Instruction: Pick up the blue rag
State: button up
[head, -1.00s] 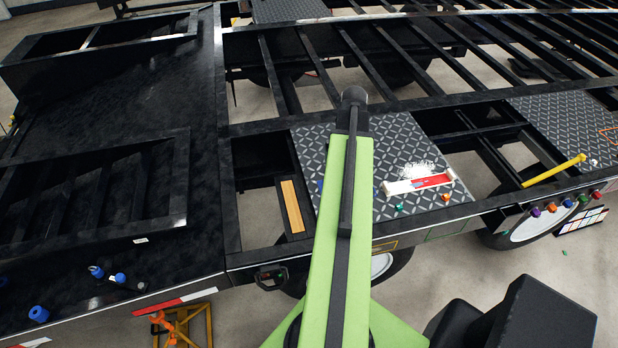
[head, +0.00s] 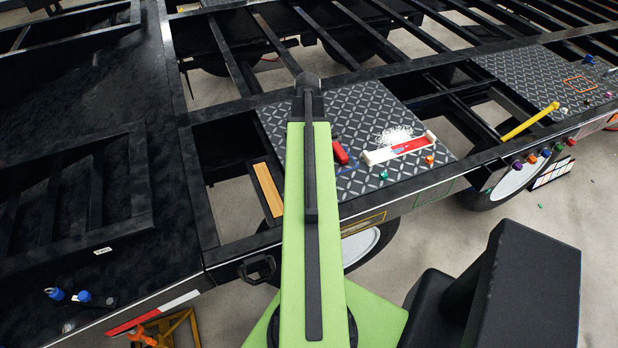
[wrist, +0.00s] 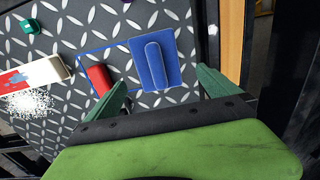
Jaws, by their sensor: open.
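The blue rag (wrist: 166,83) lies on a dark diamond-plate panel (wrist: 130,20), with a rounded raised fold on top. My gripper (wrist: 161,77) is open and empty in the wrist view. Its two green fingers point toward the rag, one to each side of its near end, and do not visibly touch it. I cannot tell the height gap. In the head view my green arm covers the rag and the gripper cannot be made out.
A red cylinder (wrist: 99,79) lies close left of the rag, by a blue outline. A red-and-white piece (wrist: 35,75) and white strands (wrist: 28,103) lie farther left. A wooden strip (head: 268,189) is beside the panel. Open gaps and black frame beams surround it.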

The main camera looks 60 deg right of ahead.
notch_tip(320, 180, down, 8)
jog(key=b, duration=0.6)
jog(key=shift+s+d+r, duration=0.15)
jog(key=shift+r, duration=0.2)
jog(key=shift+c, duration=0.3)
jog(key=c, duration=1.2)
